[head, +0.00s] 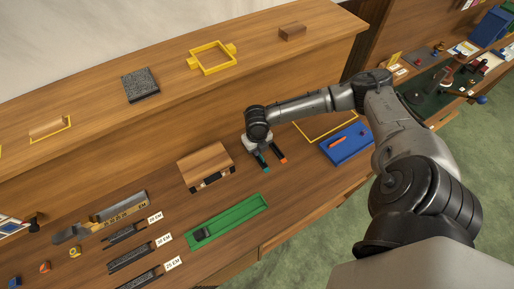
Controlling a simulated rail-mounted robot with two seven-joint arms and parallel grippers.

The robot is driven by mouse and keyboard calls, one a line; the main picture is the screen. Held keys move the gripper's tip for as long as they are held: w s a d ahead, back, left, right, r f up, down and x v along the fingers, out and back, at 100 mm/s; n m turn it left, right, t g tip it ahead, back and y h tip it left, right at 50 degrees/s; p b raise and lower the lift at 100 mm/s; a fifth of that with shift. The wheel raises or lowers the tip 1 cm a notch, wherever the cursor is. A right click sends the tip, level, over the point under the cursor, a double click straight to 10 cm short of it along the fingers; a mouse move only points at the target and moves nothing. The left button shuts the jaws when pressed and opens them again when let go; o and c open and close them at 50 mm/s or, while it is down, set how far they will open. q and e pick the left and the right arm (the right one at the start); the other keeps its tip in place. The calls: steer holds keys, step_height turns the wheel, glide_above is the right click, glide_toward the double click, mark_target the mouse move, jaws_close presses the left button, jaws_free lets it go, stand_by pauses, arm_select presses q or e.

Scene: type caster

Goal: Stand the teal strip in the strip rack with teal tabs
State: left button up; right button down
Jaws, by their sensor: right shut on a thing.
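My right gripper (258,155) reaches down over the bench, right of a wooden block, and is shut on a thin dark strip with teal on it, the teal strip (264,160). How the strip sits between the fingers is too small to tell. A dark strip with an orange end (280,156) shows just to its right. The wooden block (205,163) has a dark front with small pale marks. No teal tabs can be made out, so I cannot tell which piece is the strip rack. My left gripper is not in view.
A green tray (228,221) with a dark block in it lies in front. Dark slotted holders with white labels (163,240) stand at lower left. A blue tray (345,145) lies to the right. A raised shelf behind holds a yellow frame (212,56) and a dark slab (141,85).

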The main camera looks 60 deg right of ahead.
steer(key=shift+f, duration=0.2)
stand_by(0.4)
steer(key=shift+f+p, duration=0.15)
steer(key=shift+p, duration=0.3)
stand_by(0.9)
steer(key=shift+p, duration=0.35)
stand_by(0.4)
steer(key=shift+p, duration=0.35)
stand_by(0.4)
steer(key=shift+f, duration=0.1)
stand_by(0.5)
